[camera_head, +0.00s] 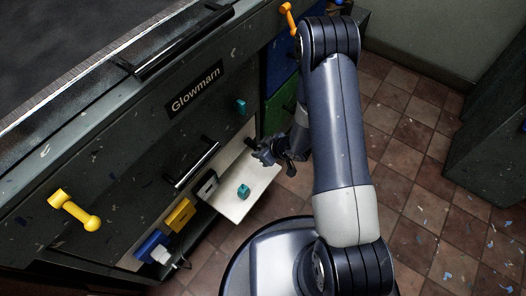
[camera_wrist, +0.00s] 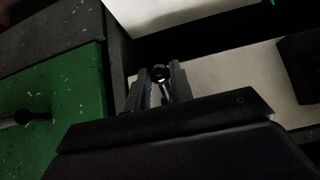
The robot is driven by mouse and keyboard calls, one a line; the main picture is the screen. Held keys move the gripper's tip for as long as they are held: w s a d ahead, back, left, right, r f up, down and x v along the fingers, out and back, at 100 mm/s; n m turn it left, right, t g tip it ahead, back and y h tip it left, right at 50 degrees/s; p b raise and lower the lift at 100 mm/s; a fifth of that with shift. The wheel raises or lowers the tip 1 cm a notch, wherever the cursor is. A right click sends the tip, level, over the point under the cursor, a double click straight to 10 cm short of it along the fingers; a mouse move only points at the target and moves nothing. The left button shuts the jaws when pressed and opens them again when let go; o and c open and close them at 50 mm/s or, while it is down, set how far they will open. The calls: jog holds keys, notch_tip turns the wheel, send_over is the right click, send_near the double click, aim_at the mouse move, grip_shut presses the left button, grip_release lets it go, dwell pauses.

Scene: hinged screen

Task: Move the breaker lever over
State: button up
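A dark lever with a round end (camera_wrist: 160,73) stands between the fingers of my gripper in the wrist view. I take it to be the breaker lever, on the pale panel (camera_wrist: 230,85) behind it. In the head view my gripper (camera_head: 268,153) is at the right end of the cabinet's lower opening, by the white panel, and its fingers hide most of the lever. In the wrist view my gripper (camera_wrist: 161,85) has its fingers apart on both sides of the lever. A narrow gap seems to show beside it; firm contact cannot be made out.
A bar handle (camera_head: 192,165), a yellow lever (camera_head: 75,210) and a green panel (camera_head: 281,108) are nearby.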

aim_at(256, 148)
jog(key=shift+c, duration=0.9)
jog(key=shift+p+v, duration=0.55)
jog(key=shift+v, duration=0.25)
jog(key=shift+w+a+r, duration=0.1)
jog(key=shift+r+p, duration=0.65)
jog(key=shift+r, duration=0.1)
jog(key=shift+r+p, duration=0.65)
jog(key=shift+r, duration=0.2)
